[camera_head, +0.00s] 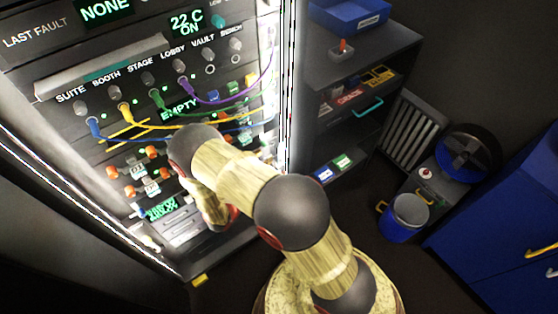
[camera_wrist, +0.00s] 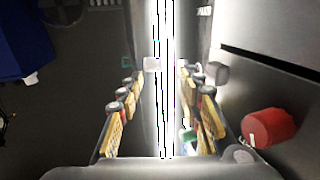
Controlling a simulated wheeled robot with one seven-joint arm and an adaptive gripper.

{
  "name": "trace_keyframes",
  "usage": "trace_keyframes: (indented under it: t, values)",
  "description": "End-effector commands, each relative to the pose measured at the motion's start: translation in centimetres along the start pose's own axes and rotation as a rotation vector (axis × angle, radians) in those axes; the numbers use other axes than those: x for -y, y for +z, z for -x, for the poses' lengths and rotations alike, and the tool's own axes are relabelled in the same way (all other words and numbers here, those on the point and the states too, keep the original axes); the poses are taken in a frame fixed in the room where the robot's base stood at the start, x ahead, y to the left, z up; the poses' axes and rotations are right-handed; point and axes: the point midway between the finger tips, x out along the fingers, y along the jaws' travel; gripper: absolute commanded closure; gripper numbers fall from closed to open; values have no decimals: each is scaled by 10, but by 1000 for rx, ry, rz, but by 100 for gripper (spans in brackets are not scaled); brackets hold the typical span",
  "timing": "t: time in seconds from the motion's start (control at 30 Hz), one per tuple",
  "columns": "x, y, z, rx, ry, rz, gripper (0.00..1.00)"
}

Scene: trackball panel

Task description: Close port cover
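I cannot pick out the port cover for certain in either view. The panel rack (camera_head: 60,62) stands at the left in the head view, with its lower front partly hidden behind my arm. In the wrist view my gripper (camera_wrist: 163,80) is open, its two rows of yellow-padded fingers well apart. A bright, overexposed vertical strip (camera_wrist: 165,30) runs between the fingers. A small pale block (camera_wrist: 152,65) shows near the fingertips. I see nothing gripped. In the head view my gripper is mostly hidden by the arm, close to the lower panel.
A red cylindrical knob (camera_wrist: 268,128) is right of the fingers. Coloured cables (camera_head: 215,98) hang across the rack above orange knobs (camera_head: 112,172). A dark shelf unit (camera_head: 352,75), a blue bucket (camera_head: 405,215) and a blue cabinet (camera_head: 510,220) stand to the right.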

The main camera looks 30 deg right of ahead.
Motion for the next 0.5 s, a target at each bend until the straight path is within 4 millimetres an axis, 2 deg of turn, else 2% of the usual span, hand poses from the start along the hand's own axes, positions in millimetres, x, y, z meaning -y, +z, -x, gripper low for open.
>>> trace_keyframes:
  t: [0.1,0.23,0.5]
  values:
    - [1,0,26,0,-5,0,64]
    - [1,0,48,0,-4,-1,64]
    - [0,0,70,0,0,0,64]
